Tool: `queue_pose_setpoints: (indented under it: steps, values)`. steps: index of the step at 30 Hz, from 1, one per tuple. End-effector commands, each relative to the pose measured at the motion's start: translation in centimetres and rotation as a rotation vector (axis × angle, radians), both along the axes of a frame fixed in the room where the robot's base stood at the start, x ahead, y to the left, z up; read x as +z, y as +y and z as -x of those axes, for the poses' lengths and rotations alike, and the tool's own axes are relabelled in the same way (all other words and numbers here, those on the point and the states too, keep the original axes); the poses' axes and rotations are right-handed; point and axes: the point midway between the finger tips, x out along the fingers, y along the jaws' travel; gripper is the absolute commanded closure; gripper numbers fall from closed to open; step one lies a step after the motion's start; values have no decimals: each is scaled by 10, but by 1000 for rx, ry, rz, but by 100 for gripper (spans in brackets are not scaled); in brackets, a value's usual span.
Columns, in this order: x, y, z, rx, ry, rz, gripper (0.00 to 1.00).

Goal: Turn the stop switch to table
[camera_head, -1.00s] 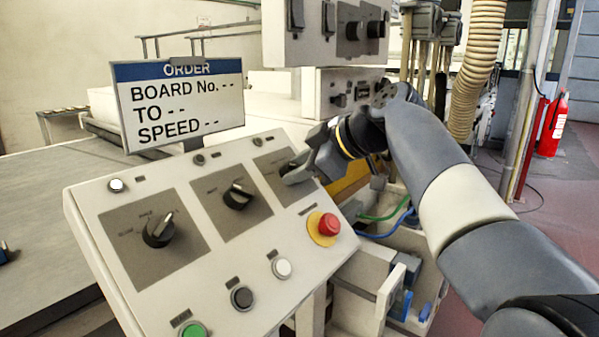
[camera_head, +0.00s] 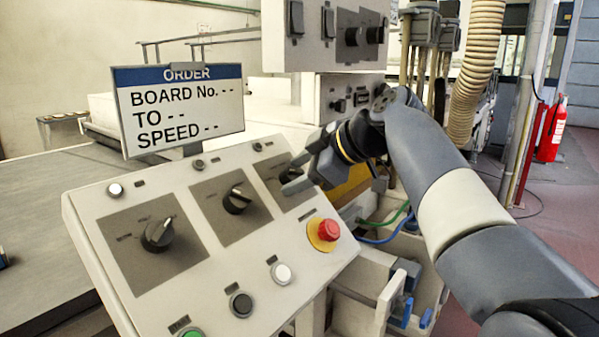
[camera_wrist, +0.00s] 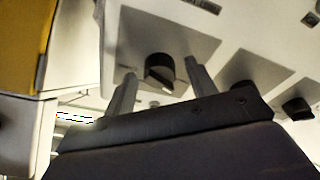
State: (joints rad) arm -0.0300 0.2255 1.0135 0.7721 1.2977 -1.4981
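A sloped white control panel (camera_head: 172,274) carries three black rotary knobs on grey plates: a left knob (camera_head: 158,235), a middle knob (camera_head: 238,198) and a right knob (camera_head: 290,174). Their labels are too small to read, so I cannot tell by name which is the stop switch. My gripper (camera_head: 294,180) is at the right knob, which it partly hides. In the wrist view my gripper (camera_wrist: 160,85) is open, with one finger on either side of that knob (camera_wrist: 159,72). The fingers look apart from it. Another knob (camera_wrist: 298,107) shows at the right edge.
A red mushroom button (camera_head: 328,230) on a yellow base sits just below my gripper. White (camera_head: 281,273), black (camera_head: 241,303) and green (camera_head: 190,333) buttons line the lower edge. An order sign (camera_head: 180,108) stands behind the panel. A switch box (camera_head: 325,50) hangs above.

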Motion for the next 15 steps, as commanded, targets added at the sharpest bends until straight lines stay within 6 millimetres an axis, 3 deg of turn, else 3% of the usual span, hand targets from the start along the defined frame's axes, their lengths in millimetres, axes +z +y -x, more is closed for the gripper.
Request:
queue_pose_setpoints:
  steps: [8,15]
  values:
    - [1,-1,1,-1,0,-1,45]
    - [22,-24,15,-4,-3,0,45]
